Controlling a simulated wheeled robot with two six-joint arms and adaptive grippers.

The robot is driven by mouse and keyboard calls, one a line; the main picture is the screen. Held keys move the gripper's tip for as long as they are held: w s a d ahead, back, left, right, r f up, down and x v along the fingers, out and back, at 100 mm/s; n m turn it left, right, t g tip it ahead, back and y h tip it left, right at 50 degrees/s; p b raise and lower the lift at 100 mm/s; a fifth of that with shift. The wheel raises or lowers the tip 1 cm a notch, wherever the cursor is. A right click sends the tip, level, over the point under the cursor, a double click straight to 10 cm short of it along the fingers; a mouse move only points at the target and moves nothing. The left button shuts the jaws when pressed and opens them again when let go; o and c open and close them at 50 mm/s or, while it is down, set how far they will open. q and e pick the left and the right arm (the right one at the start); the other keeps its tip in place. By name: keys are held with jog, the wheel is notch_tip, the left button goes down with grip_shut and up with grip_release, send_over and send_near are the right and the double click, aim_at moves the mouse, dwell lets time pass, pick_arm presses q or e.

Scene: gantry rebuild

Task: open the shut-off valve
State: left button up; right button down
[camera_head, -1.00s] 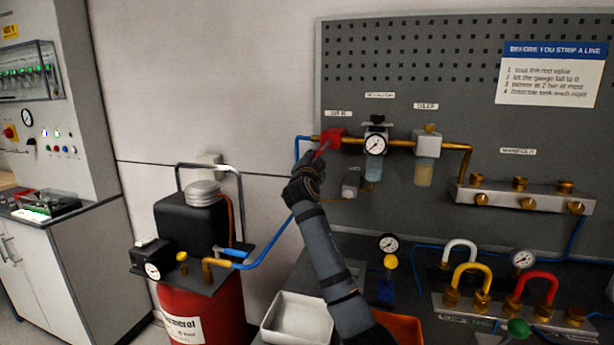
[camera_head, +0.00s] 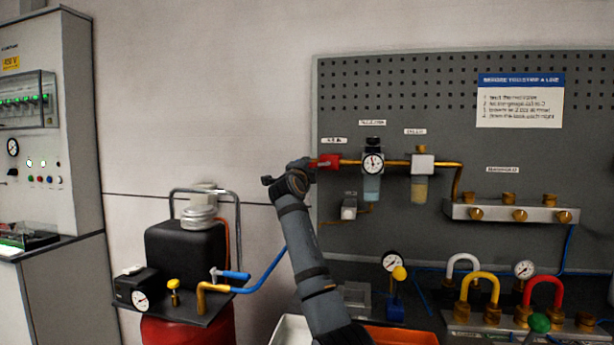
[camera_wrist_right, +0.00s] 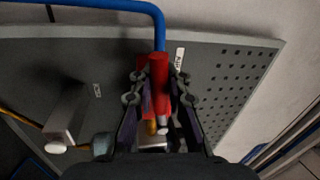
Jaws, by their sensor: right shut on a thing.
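The shut-off valve (camera_head: 329,161) has a red body and sits at the left end of the brass pipe on the grey pegboard. My right gripper (camera_head: 304,168) is at its left side, around the valve's red lever. In the right wrist view the red lever (camera_wrist_right: 158,75) lies between the two dark fingers of the right gripper (camera_wrist_right: 160,92). The lever looks roughly in line with the pipe in the head view, but the gripper hides much of it. My left gripper is not in view.
A pressure gauge (camera_head: 373,162) and filter bowls hang right of the valve. A brass-fitted manifold (camera_head: 511,212) is further right. A black and red compressor (camera_head: 184,255) stands lower left, with a blue hose. Bare wall lies left of my right gripper.

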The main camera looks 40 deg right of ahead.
jog(key=shift+r+m, duration=0.15)
jog(key=shift+m, duration=0.35)
jog(key=c, duration=1.7)
grip_release()
jog(key=o, duration=0.4)
jog(key=shift+s+r, duration=0.3)
jog(key=shift+s, duration=0.05)
jog(key=shift+c, duration=0.2)
jog(key=shift+w, duration=0.15)
jog(key=shift+f, duration=0.1)
